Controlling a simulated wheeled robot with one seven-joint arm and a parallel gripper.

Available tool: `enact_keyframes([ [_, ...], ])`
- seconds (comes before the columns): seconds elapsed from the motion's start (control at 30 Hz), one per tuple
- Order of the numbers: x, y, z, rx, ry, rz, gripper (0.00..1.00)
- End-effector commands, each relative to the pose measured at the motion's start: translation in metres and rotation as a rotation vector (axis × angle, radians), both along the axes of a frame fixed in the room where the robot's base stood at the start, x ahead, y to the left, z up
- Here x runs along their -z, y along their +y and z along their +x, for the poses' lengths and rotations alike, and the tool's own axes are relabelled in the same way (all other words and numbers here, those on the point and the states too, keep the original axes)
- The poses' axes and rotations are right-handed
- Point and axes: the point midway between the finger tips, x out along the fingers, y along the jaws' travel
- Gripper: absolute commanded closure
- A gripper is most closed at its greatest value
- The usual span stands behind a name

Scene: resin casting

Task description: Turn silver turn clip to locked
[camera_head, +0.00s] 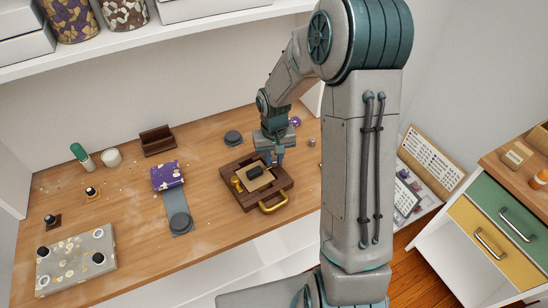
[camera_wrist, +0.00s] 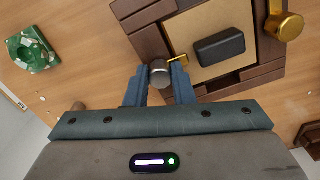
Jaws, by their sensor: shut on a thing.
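A dark wooden frame (camera_head: 241,201) lies on the bench with a tan panel (camera_head: 256,182) and a black block (camera_wrist: 220,46) on the panel. My gripper (camera_head: 275,162) is at the frame's far right edge, pointing down. In the wrist view, its fingers (camera_wrist: 160,84) are shut on the round silver knob of the turn clip (camera_wrist: 160,71). A small gold-coloured piece (camera_wrist: 178,58) reaches from beside the knob to the panel's edge. In the head view, my gripper hides the silver clip. A gold turn clip (camera_wrist: 286,26) sits on the frame's opposite side.
To the left are a purple block (camera_head: 166,176), a grey strip (camera_head: 176,200) with a dark disc (camera_head: 181,222), and a speckled slab (camera_head: 75,266). Another dark disc (camera_head: 233,137) stands behind.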

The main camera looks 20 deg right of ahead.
Motion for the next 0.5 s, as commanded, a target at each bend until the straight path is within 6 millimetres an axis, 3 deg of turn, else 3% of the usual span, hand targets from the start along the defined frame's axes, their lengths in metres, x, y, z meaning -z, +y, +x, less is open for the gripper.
enact_keyframes([
  [0.37,-0.0005,-0.0001,0.0003,-0.043,-0.001,0.000,1.00],
  [0.4,-0.0004,-0.0001,0.0003,-0.043,-0.001,0.000,0.75],
  [0.47,-0.0004,-0.0001,0.0002,-0.042,-0.001,0.000,0.59],
  [0.5,-0.0004,0.0000,0.0002,-0.042,-0.001,0.000,0.56],
])
